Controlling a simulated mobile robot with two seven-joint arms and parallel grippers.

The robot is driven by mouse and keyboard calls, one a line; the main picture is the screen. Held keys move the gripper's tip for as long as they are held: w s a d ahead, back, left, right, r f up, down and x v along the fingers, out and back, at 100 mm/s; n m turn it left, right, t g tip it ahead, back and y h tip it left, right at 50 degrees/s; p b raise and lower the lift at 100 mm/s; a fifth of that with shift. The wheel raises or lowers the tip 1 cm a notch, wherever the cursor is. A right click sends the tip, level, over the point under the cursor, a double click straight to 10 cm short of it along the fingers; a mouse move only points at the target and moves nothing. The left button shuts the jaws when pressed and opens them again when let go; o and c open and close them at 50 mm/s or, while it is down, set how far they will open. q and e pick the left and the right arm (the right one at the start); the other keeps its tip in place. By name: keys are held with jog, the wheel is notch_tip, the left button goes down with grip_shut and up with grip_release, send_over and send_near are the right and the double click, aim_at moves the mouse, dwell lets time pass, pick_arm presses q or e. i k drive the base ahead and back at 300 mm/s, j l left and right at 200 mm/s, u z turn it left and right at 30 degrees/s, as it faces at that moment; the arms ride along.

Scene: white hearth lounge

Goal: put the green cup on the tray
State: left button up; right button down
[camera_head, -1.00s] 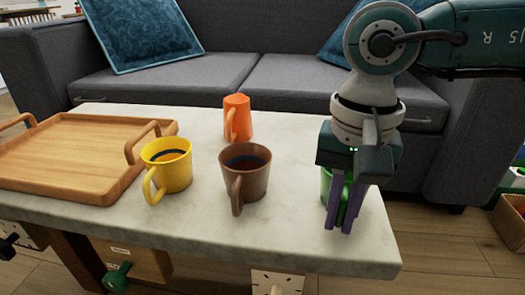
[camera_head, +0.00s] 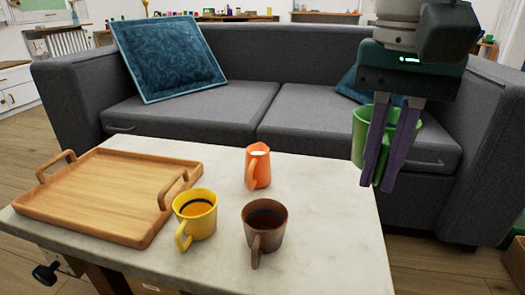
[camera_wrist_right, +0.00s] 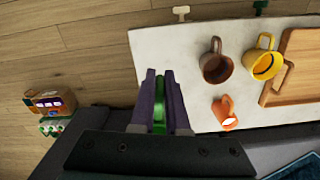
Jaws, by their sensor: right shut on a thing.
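The green cup (camera_head: 360,134) is held in my right gripper (camera_head: 384,180) in the head view. The purple fingers are shut on it, and it hangs in the air above the table's right end, with the sofa behind. In the right wrist view, a green strip of the cup (camera_wrist_right: 159,112) shows between the fingers (camera_wrist_right: 159,90); most of it is hidden. The wooden tray (camera_head: 95,195) with two raised handles lies on the left of the table, and its surface is bare. A corner of the tray shows in the right wrist view (camera_wrist_right: 301,60). My left gripper is not in view.
A yellow mug (camera_head: 197,218) stands close to the tray's right side. A brown mug (camera_head: 265,235) and an orange mug (camera_head: 259,172) stand right of it on the pale table (camera_head: 335,225). The table's right end is clear. A grey sofa (camera_head: 250,120) stands behind.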

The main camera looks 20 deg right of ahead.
aim_at(159, 187)
jog(key=i+j, duration=0.25)
jog(key=j, duration=0.15)
jog(key=i+j, duration=0.25)
jog(key=j, duration=0.2)
jog(key=i+j, duration=0.55)
jog(key=j, duration=0.25)
